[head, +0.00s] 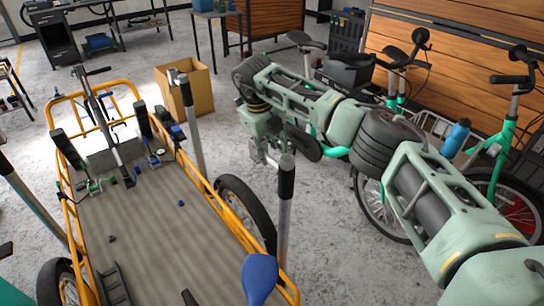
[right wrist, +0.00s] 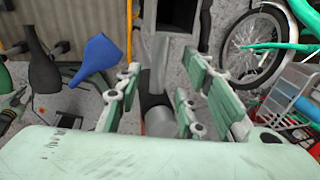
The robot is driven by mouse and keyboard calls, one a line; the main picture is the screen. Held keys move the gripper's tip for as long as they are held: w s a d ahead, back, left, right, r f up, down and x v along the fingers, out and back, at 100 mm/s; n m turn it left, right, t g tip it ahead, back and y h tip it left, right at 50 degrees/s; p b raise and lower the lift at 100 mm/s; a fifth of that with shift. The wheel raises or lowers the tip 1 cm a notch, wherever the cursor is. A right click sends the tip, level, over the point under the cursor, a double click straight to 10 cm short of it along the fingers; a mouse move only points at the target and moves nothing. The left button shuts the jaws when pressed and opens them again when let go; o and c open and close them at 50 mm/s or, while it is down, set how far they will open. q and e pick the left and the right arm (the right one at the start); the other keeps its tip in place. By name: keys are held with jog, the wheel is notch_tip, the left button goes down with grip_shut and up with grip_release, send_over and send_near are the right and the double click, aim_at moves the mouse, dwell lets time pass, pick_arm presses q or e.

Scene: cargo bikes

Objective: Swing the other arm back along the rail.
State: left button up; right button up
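The orange rail (head: 208,190) runs around the cargo bike's grey bed (head: 150,235). A grey upright post with a black grip (head: 286,180) stands by the right rail, near the front of the picture. A second grey post (head: 193,125) stands further back along it, and a third (head: 32,205) is by the left rail. My right gripper (head: 268,150) hangs just behind the near post's grip. In the right wrist view its fingers (right wrist: 165,72) are spread, with a grey cylinder between them; I cannot tell whether they touch it. My left gripper is not in view.
A cardboard box (head: 186,88) stands behind the cargo bike. A green bike with a blue bottle (head: 456,138) stands to the right, beside my right arm. Open floor (head: 330,240) lies between the bikes.

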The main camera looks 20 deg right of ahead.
notch_tip(320, 180, up, 9)
jog(key=a, duration=0.1)
jog(key=shift+s+a+r, duration=0.15)
jog(key=shift+s+a, duration=0.15)
jog(key=shift+a, duration=0.05)
